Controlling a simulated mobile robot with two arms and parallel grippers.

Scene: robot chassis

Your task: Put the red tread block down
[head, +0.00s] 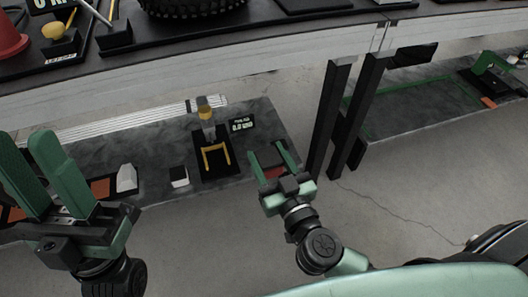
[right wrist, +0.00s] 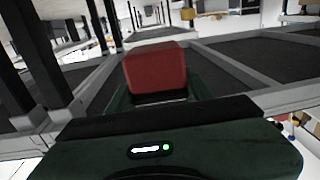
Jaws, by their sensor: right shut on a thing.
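The red tread block (right wrist: 156,70) fills the middle of the right wrist view, held between the fingers of my right gripper (right wrist: 150,98). In the head view the red block (head: 274,172) shows as a small patch between the green fingers of my right gripper (head: 268,153), partly hidden by them. This gripper is over the right end of the lower grey shelf (head: 130,150), beside the dark posts. I cannot tell whether the block touches the shelf. My left gripper (head: 27,150) is at the left, open and empty, with its green fingers apart.
A black stand with a yellow frame (head: 215,157), a small display (head: 241,125) and a white-topped block (head: 179,176) sit on the lower shelf. Dark posts (head: 330,120) stand right of my right gripper. The upper bench edge (head: 200,55) overhangs behind.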

